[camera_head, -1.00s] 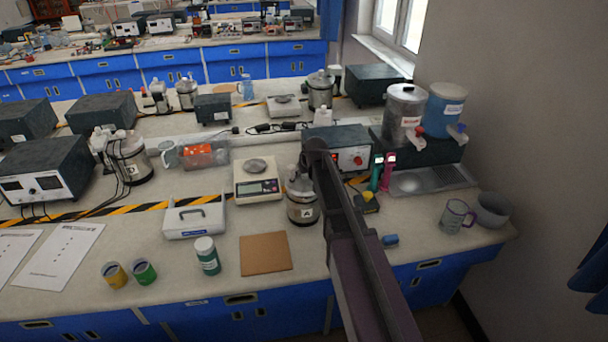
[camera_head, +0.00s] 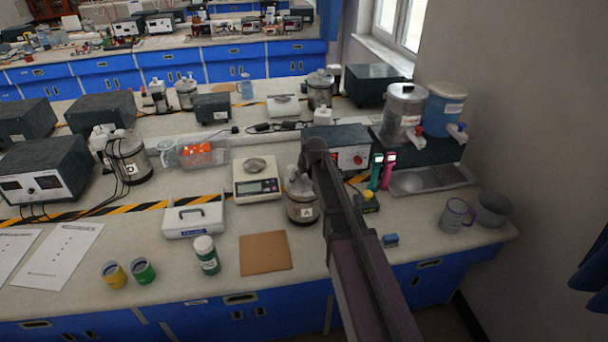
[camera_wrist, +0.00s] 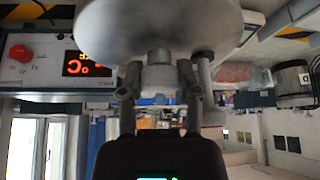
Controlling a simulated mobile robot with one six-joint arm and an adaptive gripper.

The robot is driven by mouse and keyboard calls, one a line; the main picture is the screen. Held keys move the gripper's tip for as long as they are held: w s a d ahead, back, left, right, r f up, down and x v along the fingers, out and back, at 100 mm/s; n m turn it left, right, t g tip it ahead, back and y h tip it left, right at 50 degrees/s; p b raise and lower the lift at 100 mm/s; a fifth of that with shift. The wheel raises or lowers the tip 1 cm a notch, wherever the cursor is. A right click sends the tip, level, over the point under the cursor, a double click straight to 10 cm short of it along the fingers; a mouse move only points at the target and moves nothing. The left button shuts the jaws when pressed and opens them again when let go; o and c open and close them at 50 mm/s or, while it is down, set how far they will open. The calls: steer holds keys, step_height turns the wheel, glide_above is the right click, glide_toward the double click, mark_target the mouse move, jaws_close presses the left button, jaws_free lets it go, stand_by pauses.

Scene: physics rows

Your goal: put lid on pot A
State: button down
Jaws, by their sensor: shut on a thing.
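Pot A (camera_head: 295,213) is a steel pot with a white label "A", standing upright on the near bench, just left of my arm. My gripper (camera_wrist: 159,82) shows in the wrist view, with its two fingers closed on the knob of a round grey lid (camera_wrist: 150,25). In the head view, my gripper is mostly hidden behind my arm, over or at the top of pot A. Pale grey parts show at the pot's top there. I cannot tell whether the lid touches the rim.
A scale (camera_head: 257,189) stands left of pot A, with a brown board (camera_head: 265,253) in front of it. A dark power supply (camera_head: 349,147) is behind. A small yellow-and-black item (camera_head: 366,202) and blue block (camera_head: 390,240) lie right of my arm.

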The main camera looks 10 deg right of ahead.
steer(key=shift+f, duration=0.2)
stand_by(0.5)
steer(key=shift+c, duration=1.2)
jaws_free()
steer(key=shift+r, duration=0.2)
steer(key=shift+r+p, duration=3.85)
steer(key=s+f+m+g+b, duration=0.1)
steer(key=s+f+g, duration=0.1)
steer(key=s, duration=1.2)
steer(key=s+f+m+g+h+b, duration=0.1)
steer(key=s+f+g, duration=0.2)
steer(key=s, duration=1.2)
steer(key=shift+g+b, duration=0.3)
steer(key=shift+g, duration=0.1)
steer(key=shift+d, duration=0.1)
